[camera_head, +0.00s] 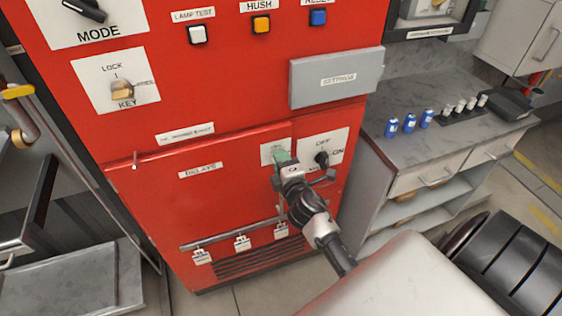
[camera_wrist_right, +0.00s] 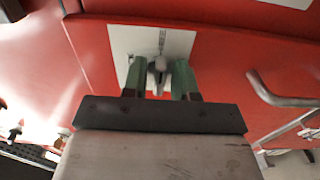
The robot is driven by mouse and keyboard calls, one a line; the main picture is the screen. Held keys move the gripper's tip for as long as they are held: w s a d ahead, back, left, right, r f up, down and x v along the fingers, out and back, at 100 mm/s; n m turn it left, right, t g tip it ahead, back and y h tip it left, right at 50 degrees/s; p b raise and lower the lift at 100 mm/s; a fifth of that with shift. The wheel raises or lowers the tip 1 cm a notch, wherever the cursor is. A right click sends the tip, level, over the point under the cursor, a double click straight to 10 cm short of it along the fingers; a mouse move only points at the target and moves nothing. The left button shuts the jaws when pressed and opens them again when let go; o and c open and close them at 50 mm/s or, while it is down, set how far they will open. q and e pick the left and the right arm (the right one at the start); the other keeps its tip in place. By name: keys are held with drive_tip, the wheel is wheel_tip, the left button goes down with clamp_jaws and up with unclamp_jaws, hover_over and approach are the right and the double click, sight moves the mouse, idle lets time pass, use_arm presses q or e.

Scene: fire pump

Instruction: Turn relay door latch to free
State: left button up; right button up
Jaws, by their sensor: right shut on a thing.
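The red relay door (camera_head: 215,205), with a label that reads like "RELAYS", is on the lower part of the red cabinet and looks closed. Its latch is a small grey knob (camera_wrist_right: 159,76) on a white plate (camera_wrist_right: 125,42) near the door's upper right corner. My right gripper (camera_head: 281,158) reaches the plate from the front. In the wrist view its green fingertips (camera_wrist_right: 159,80) stand on both sides of the knob, shut on it. In the head view the gripper hides the knob. The plate's markings are too blurred to read. My left gripper is not in view.
An OFF/ON switch (camera_head: 321,159) sits just right of the latch. A horizontal bar (camera_head: 235,235) with several hanging tags crosses the door below. A grey settings cover (camera_head: 337,78) is above. A grey counter (camera_head: 425,145) with blue cylinders stands at right.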

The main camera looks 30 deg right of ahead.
idle(0.3)
drive_tip(key=o, duration=0.6)
drive_tip(key=shift+s, duration=0.1)
drive_tip(key=b+v, duration=0.1)
drive_tip(key=v, duration=0.9)
drive_tip(key=shift+s+b, duration=0.35)
drive_tip(key=shift+f, duration=0.1)
